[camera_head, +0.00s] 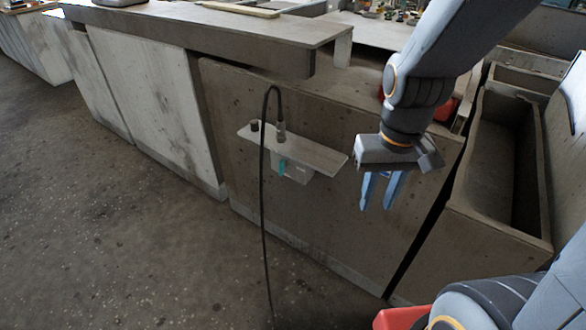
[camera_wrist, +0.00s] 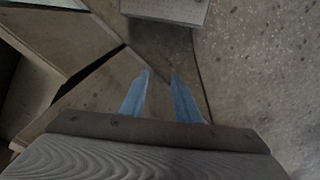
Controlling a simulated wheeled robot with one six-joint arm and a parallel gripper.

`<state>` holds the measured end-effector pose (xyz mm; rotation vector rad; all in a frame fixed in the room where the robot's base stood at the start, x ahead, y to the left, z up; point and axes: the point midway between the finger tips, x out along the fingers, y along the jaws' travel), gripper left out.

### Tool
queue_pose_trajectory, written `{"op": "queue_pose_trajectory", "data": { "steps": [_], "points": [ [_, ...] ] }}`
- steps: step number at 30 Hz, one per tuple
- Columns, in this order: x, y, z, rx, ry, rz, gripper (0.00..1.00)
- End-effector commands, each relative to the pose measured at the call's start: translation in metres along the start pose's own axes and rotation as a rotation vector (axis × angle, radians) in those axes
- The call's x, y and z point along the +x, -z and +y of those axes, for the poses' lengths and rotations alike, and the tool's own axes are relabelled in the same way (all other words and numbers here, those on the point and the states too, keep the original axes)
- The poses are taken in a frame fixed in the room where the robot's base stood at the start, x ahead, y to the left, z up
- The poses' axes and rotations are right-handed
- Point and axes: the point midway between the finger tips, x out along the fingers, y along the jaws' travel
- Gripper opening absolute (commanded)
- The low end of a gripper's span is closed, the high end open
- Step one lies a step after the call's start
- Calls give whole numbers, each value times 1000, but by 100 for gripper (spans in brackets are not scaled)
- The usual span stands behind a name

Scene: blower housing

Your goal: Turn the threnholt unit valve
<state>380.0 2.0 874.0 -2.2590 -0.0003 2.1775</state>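A small grey unit (camera_head: 300,172) sits under a flat grey plate (camera_head: 318,153) on the concrete-like panel, with a small teal part (camera_head: 282,167) on its front. I cannot tell for sure whether the teal part is the valve. A dark connector (camera_head: 281,131) with a black cable and a short dark knob (camera_head: 254,126) stand on the plate. My gripper (camera_head: 377,207) hangs fingers down to the right of the plate, apart from it. Its two blue fingers are spread with nothing between them; they also show in the wrist view (camera_wrist: 160,77). A grey plate edge (camera_wrist: 165,10) shows at the top there.
The black cable (camera_head: 263,200) loops up from the connector and drops to the floor (camera_head: 120,220). A counter (camera_head: 230,30) overhangs at upper left. An open trough (camera_head: 497,222) stands to the right of the panel.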

Motion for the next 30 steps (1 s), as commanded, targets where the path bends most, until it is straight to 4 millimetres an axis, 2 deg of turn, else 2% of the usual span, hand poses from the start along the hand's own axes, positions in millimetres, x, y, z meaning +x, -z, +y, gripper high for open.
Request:
{"op": "queue_pose_trajectory", "data": {
  "steps": [1, 3, 17, 25, 30],
  "points": [
    [21, 7, -1, -3, 0, 8, 29],
    [40, 14, -1, -4, 0, 20, 29],
    [161, 64, -1, -39, -11, 88, 29],
    [224, 84, -8, -158, -42, 68, 29],
    [260, 90, -16, -317, -90, 4, 29]
  ]
}}
